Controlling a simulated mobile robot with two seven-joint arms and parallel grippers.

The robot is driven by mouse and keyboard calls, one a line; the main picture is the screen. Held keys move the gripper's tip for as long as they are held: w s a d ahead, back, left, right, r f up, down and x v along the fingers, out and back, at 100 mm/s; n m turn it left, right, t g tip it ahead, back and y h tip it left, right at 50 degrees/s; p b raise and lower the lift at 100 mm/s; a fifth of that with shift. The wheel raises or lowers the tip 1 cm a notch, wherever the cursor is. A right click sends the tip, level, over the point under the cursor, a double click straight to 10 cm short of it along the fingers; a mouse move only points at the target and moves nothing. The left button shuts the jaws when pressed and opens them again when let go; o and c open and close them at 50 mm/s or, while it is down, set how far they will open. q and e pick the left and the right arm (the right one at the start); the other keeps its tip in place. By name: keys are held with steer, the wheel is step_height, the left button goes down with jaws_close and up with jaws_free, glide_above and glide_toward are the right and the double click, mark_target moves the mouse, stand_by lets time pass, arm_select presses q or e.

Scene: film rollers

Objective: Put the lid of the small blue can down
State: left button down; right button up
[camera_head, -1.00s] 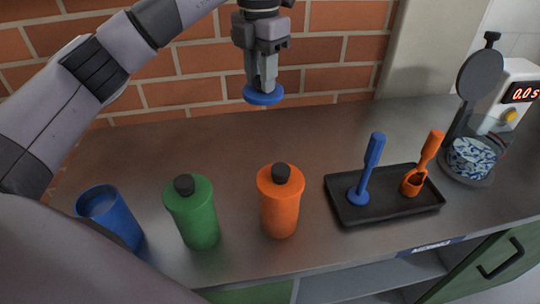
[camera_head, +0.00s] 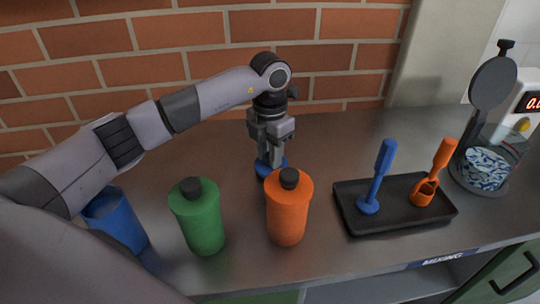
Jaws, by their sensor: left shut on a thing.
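My left gripper (camera_head: 270,158) is shut on the blue lid (camera_head: 264,168). It holds the flat round lid low, at or just above the counter, behind the orange bottle, which hides part of it. I cannot tell whether the lid touches the counter. The blue can (camera_head: 116,220) stands open at the left of the counter, partly covered by my left arm. My right gripper is not in view.
A green bottle (camera_head: 201,222) and an orange bottle (camera_head: 287,212) with black caps stand at the front. A black tray (camera_head: 408,222) holds a blue tool (camera_head: 376,180) and an orange scoop (camera_head: 434,173). A machine with a patterned cup (camera_head: 485,168) is at right. The counter (camera_head: 333,145) is clear behind the tray.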

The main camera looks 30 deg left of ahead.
arm_select(q)
steer(key=shift+f, duration=0.45)
steer(key=shift+f, duration=0.2)
steer(key=c, duration=0.8)
jaws_free()
steer(key=shift+c, duration=0.2)
steer(key=shift+r, duration=0.1)
steer(key=shift+r, duration=0.25)
step_height(320, 180, up, 12)
steer(key=shift+f, duration=0.15)
